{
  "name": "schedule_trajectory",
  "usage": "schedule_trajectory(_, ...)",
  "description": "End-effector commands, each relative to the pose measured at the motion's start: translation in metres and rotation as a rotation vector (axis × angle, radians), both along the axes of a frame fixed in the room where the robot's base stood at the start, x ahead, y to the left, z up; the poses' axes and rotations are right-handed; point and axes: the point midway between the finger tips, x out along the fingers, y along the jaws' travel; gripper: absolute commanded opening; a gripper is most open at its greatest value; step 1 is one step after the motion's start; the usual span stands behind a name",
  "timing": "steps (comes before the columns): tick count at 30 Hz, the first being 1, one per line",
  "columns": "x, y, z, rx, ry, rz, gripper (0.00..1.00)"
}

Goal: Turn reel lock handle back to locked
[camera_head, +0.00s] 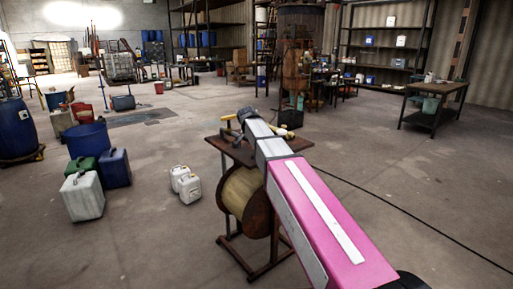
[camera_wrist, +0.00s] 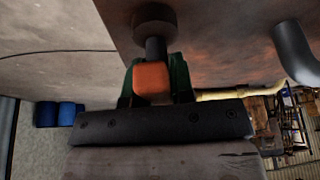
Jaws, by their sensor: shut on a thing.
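The reel lock handle shows in the wrist view as an orange block-shaped grip (camera_wrist: 152,80) on a dark shaft with a round dark hub (camera_wrist: 155,18). My gripper (camera_wrist: 155,83) has its green fingers on either side of the grip and is shut on it. In the head view my pink and white arm reaches over the reel stand (camera_head: 232,150), and its far end is at the top of the stand. The handle is hidden there behind my arm. The reel (camera_head: 240,192), wound with tan material, hangs under the stand's top.
A dark curved bar (camera_wrist: 295,55) and a yellowish rod (camera_wrist: 225,94) are near the gripper in the wrist view. White jugs (camera_head: 186,184) stand left of the stand, with canisters (camera_head: 83,195) farther left. A black cable (camera_head: 400,220) crosses the otherwise open floor on the right.

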Motion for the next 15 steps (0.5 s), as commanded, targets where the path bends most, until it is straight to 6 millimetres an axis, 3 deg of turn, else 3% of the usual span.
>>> schedule_trajectory(15, -0.0015, -0.0004, -0.0003, 0.001, 0.003, -0.219, 0.00)
